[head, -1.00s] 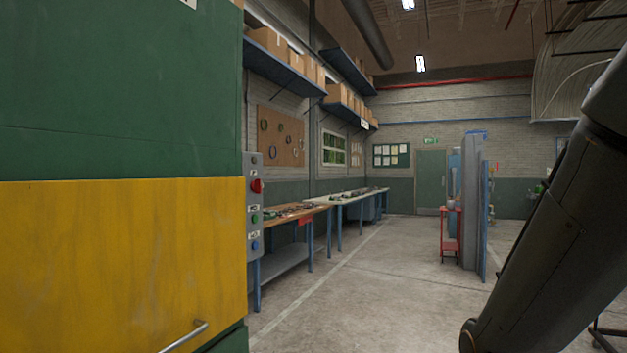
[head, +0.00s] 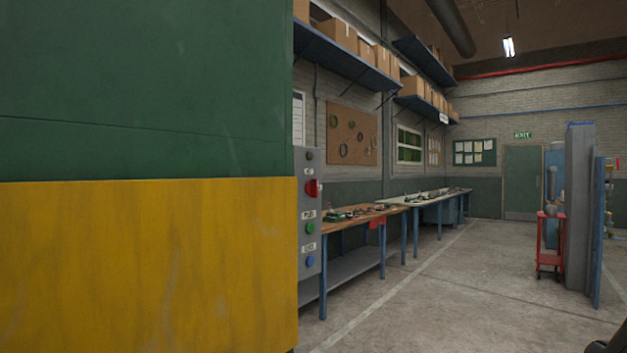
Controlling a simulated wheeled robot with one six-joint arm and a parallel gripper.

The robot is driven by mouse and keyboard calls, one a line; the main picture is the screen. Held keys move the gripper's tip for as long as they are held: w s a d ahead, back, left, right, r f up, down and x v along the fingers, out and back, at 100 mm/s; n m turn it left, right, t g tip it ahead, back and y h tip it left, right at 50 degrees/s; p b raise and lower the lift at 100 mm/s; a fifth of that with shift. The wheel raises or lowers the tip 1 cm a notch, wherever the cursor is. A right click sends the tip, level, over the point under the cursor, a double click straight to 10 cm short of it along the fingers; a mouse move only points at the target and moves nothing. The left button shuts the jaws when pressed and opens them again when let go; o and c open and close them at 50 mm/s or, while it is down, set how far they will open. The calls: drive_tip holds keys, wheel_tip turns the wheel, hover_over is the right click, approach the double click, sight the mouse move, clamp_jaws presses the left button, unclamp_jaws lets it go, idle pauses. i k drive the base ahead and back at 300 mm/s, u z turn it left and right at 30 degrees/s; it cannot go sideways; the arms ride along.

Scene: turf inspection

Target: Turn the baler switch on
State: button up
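The baler (head: 150,250) fills the left of the head view, a big green body with a yellow panel, very close to me. On its right edge is a narrow grey control box (head: 308,232), seen at a slant. The box carries a red switch (head: 312,188) near the top, a green button (head: 310,228) below it and a blue button (head: 310,260) at the bottom. Small labels sit between them. The switch's setting cannot be told. My gripper is not in view; only a dark bit of my arm shows at the bottom right corner.
Workbenches with small parts (head: 350,218) line the left wall beyond the baler. Shelves with boxes (head: 345,45) hang above. A red cart (head: 550,243) and a grey upright panel (head: 579,205) stand at the right. The concrete floor (head: 450,300) between is clear.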

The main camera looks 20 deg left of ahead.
sight(312, 186)
drive_tip(key=u, duration=0.55)
drive_tip(key=i, duration=0.8)
drive_tip(key=u, duration=0.65)
